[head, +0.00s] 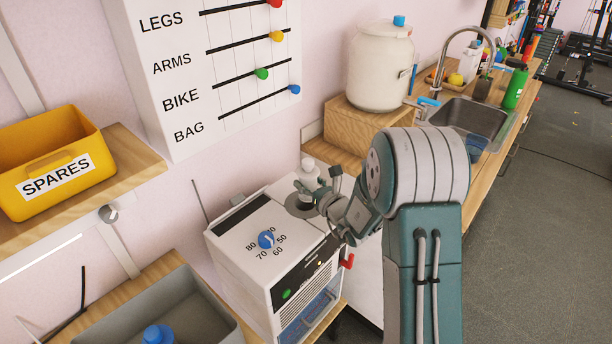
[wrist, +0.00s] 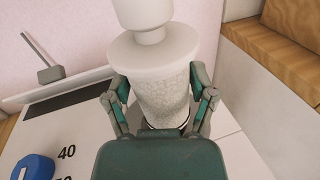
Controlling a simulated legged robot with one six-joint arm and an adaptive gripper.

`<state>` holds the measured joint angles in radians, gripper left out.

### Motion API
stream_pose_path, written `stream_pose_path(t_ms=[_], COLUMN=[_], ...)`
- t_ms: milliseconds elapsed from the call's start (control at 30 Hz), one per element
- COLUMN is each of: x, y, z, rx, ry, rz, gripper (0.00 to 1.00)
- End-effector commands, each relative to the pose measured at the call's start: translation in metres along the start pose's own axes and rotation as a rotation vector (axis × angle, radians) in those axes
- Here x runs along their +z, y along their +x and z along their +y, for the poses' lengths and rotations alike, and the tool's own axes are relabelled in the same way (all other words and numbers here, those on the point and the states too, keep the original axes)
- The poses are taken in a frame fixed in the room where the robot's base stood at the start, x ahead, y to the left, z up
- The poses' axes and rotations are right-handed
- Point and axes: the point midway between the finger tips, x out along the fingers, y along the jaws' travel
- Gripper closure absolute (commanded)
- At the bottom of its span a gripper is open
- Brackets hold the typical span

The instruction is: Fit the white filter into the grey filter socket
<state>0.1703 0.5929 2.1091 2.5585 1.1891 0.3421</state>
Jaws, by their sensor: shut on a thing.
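The white filter (head: 308,169) stands upright over the top of the white machine, with a wide flange and a narrower knob above. In the wrist view the filter (wrist: 162,95) has a speckled, tapering lower body. My gripper (head: 314,190) is shut on it, one finger on each side of the body. The grey filter socket (head: 297,207) is a dark round ring in the machine's top, directly below the filter. The filter's lower end is at the ring; I cannot tell whether it is inside or just above, since my gripper hides the contact.
The machine (head: 228,238) has a blue dial (head: 266,239) on top and a red lever (head: 347,261) at its side. A wooden block (head: 357,128) bears a white container (head: 380,65) behind. A yellow bin (head: 55,160) and a grey tray (head: 190,310) are at left.

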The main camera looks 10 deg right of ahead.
Motion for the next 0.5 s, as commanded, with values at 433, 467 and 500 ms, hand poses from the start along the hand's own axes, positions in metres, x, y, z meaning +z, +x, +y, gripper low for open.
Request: stream_pose_path(t_ms=[433,467,500], x=[-0.0131,-0.0131,-0.0130], y=[0.0006,0.0004,0.0003], z=[0.0006,0.0003,-0.0002], rx=[0.002,0.002,0.002], ry=[-0.001,-0.001,-0.001], rz=[-0.001,-0.001,-0.001], gripper=[0.85,0.85,0.85])
